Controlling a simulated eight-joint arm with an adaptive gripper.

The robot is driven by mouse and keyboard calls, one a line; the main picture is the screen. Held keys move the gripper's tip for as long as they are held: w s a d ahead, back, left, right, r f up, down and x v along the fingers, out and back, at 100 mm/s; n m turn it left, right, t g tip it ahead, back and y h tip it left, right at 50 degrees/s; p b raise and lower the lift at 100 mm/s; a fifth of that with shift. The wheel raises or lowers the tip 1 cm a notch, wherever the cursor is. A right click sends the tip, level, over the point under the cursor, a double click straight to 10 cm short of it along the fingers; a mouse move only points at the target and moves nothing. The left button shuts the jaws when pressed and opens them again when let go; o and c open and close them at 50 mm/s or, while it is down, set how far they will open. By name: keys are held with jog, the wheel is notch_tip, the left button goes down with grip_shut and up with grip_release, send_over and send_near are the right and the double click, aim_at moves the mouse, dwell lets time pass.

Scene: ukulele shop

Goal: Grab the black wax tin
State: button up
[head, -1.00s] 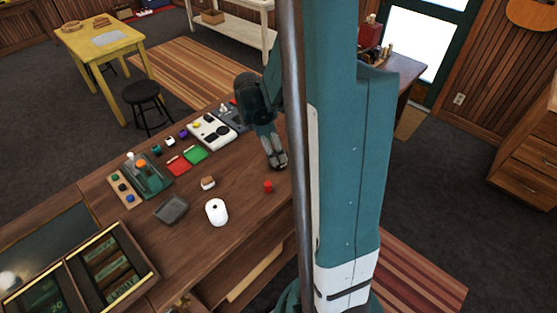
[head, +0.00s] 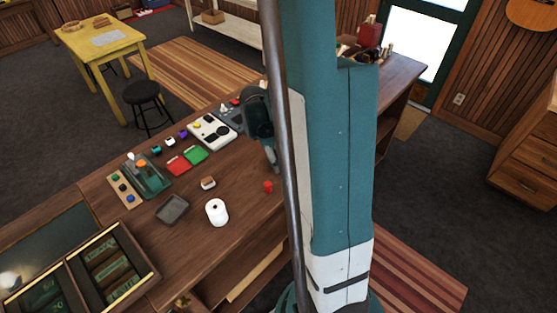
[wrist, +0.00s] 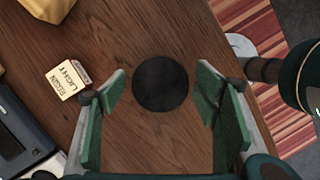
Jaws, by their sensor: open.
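The black wax tin (wrist: 160,83) shows in the wrist view as a dark round disc on the brown wooden counter (wrist: 130,40). My gripper (wrist: 163,92) is open, with its green-padded fingers to the left and right of the tin. The fingers look apart from the tin, and the space between them holds nothing else. How high the fingers are above the counter I cannot tell. In the head view my gripper (head: 271,158) is partly hidden behind my own arm and column, and the tin cannot be seen there.
A small box marked LIGHT (wrist: 68,80) lies left of the left finger. A dark blue-grey device (wrist: 22,135) is at lower left. In the head view, a red cylinder (head: 268,187), a white roll (head: 216,212) and a grey tray (head: 172,209) stand on the counter.

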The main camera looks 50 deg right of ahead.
jog(key=shift+f, duration=0.3)
jog(key=shift+c, duration=0.7)
jog(key=c, duration=0.9)
